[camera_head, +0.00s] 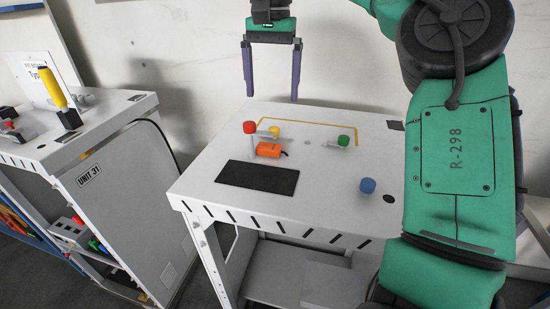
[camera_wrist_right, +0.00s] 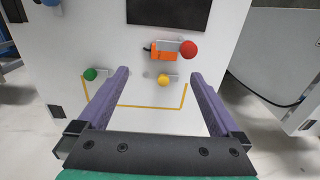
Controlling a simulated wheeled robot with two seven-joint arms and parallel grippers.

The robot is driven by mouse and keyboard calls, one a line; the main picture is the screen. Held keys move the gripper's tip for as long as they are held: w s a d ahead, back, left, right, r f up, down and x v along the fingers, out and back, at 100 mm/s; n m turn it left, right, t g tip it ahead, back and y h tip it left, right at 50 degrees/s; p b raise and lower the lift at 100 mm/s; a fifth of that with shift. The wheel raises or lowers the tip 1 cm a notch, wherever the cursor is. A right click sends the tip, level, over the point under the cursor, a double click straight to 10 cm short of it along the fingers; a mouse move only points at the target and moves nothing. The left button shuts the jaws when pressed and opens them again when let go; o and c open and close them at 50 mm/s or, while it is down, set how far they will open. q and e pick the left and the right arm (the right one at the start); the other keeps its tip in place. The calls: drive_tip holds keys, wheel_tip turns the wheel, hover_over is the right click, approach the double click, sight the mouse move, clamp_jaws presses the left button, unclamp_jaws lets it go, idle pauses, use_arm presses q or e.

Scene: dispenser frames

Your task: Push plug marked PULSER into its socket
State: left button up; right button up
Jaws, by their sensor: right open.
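No PULSER marking is readable, so I cannot tell which thing is that plug or its socket. An orange block (camera_head: 268,149) with a short dark end lies on the white table, and it shows in the wrist view (camera_wrist_right: 163,56). Around it are a red knob (camera_head: 249,127) and a yellow knob (camera_wrist_right: 163,79). A green knob (camera_head: 343,140) and a blue knob (camera_head: 367,185) are farther right. My right gripper (camera_head: 272,97) is open and empty above the table's back part; in the wrist view the yellow knob appears between its fingers. My left gripper is out of view.
A black mat (camera_head: 257,177) lies near the front of the table (camera_head: 320,205). A yellow line (camera_head: 318,124) marks the back area. A cabinet marked UNIT 31 (camera_head: 125,200) stands at left, with a yellow-handled tool (camera_head: 53,88) on top. A wall is behind.

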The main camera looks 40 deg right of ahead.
hover_over(269, 146)
wheel_tip(269, 146, down, 5)
drive_tip(key=f, duration=0.2)
drive_tip(key=w+f, duration=0.1)
drive_tip(key=f, duration=0.2)
drive_tip(key=shift+w+d, duration=0.15)
drive_tip(key=shift+d, duration=0.05)
drive_tip(key=f, duration=0.1)
drive_tip(key=s+f+p, duration=0.2)
drive_tip(key=shift+a+f, duration=0.2)
drive_tip(key=shift+a, duration=0.1)
drive_tip(key=shift+w+f, duration=0.1)
drive_tip(key=shift+f, duration=0.25)
drive_tip(key=shift+w+f, duration=0.15)
drive_tip(key=shift+w, duration=0.05)
drive_tip(key=shift+w+d, duration=0.1)
drive_tip(key=shift+w, duration=0.05)
drive_tip(key=shift+c, duration=0.3)
drive_tip(key=c, duration=1.4)
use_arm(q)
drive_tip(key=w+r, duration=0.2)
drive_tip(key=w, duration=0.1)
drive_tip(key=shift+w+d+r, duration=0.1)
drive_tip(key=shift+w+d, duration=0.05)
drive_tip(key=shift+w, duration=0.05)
use_arm(e)
drive_tip(key=shift+o, duration=0.2)
